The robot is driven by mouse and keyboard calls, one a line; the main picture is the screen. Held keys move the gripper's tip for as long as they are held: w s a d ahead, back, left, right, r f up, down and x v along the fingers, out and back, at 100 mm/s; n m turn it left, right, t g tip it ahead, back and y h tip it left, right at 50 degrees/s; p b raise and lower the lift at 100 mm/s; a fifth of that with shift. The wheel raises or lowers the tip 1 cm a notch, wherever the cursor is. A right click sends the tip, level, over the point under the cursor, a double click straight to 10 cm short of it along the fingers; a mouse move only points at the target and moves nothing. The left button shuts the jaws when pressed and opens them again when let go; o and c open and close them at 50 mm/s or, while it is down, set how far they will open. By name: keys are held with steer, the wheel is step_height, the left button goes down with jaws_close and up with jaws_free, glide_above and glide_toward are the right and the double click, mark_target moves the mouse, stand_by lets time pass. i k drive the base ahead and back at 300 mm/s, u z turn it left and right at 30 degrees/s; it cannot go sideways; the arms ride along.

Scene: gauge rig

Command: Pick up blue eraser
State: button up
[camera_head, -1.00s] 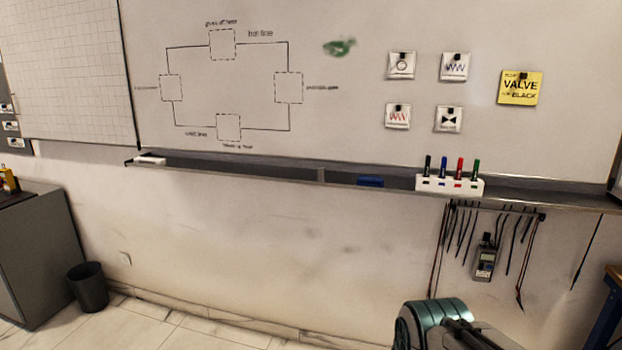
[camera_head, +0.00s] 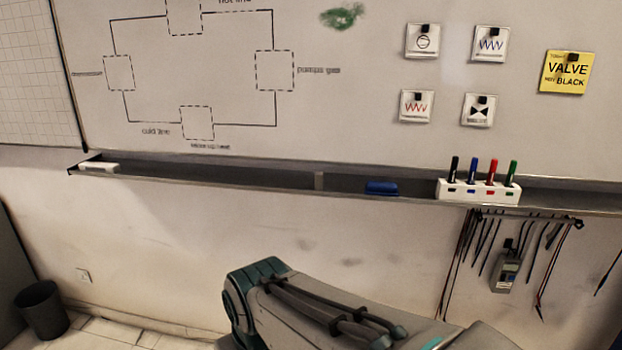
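The blue eraser (camera_head: 382,188) lies on the grey ledge (camera_head: 240,177) under the whiteboard, right of the ledge's middle and left of the white marker holder. Part of my arm shows at the bottom centre and right, below the ledge and apart from the eraser. My gripper is outside the picture.
The marker holder (camera_head: 478,192) carries several markers close to the eraser's right. A white block (camera_head: 99,168) lies at the ledge's left end. Cables and a meter (camera_head: 507,270) hang below the ledge at right. A dark bin (camera_head: 42,308) stands on the floor at left.

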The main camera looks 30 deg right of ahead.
mark_target(373, 188)
steer(key=z, duration=0.35)
steer(key=i, duration=0.9)
steer(key=z, duration=0.7)
